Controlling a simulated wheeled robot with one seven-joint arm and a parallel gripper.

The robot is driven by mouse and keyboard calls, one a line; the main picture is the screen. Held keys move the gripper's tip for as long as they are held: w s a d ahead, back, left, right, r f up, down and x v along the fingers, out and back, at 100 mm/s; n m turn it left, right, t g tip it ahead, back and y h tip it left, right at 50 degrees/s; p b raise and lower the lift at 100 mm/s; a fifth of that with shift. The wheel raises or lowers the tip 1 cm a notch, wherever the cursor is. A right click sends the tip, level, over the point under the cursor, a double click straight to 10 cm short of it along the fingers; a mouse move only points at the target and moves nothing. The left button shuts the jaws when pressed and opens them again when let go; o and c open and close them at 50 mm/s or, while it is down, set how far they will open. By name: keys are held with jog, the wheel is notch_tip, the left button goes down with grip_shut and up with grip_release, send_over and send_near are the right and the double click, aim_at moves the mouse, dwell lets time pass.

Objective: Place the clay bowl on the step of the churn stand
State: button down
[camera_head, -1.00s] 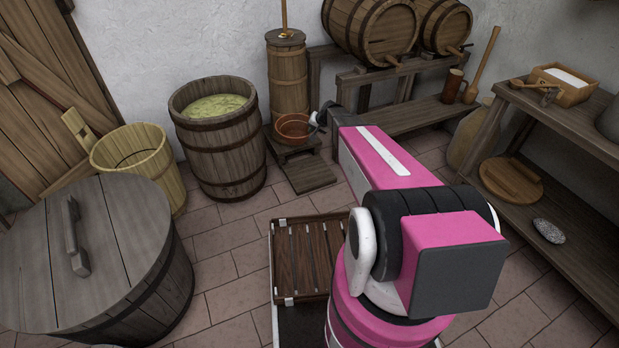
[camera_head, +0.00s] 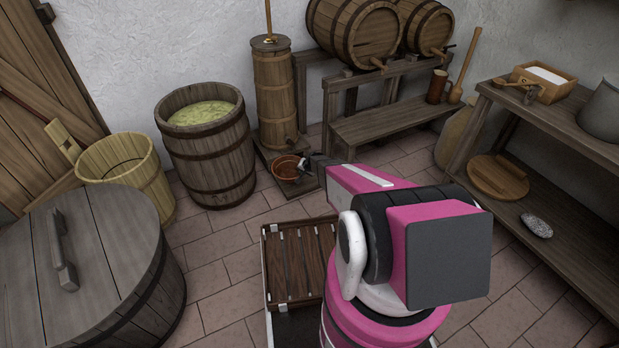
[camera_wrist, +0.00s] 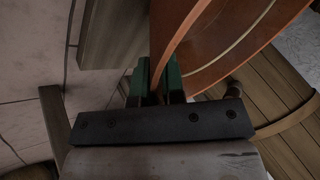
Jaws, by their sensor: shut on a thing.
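The reddish-brown clay bowl (camera_head: 286,169) is at the front of the churn stand (camera_head: 262,153), over its low step (camera_head: 297,187). The bowl hides most of the step, and I cannot tell whether they touch. My gripper (camera_head: 306,164) is at the bowl's right side in the head view. In the wrist view, the green fingers of my gripper (camera_wrist: 157,82) are shut on the rim of the bowl (camera_wrist: 225,40), which looks steeply turned in that picture. The wooden churn (camera_head: 274,95) stands upright on the stand behind the bowl.
A large tub (camera_head: 208,150) with greenish contents stands left of the stand. A barrel rack with a low bench (camera_head: 385,125) stands behind and to the right. A slatted crate (camera_head: 290,265) is in front, with bare floor tiles between it and the stand.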

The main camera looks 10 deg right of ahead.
jog(key=shift+w+d+f, duration=0.75)
jog(key=shift+d+f, duration=0.25)
jog(key=shift+f, duration=0.4)
jog(key=shift+w+d+f, duration=0.8)
jog(key=shift+d+f, duration=0.25)
jog(key=shift+f, duration=0.4)
jog(key=shift+w+d+f, duration=0.75)
jog(key=shift+d+f, duration=0.25)
jog(key=shift+f, duration=0.4)
jog(key=shift+f, duration=0.1)
jog(key=c, duration=1.2)
grip_release()
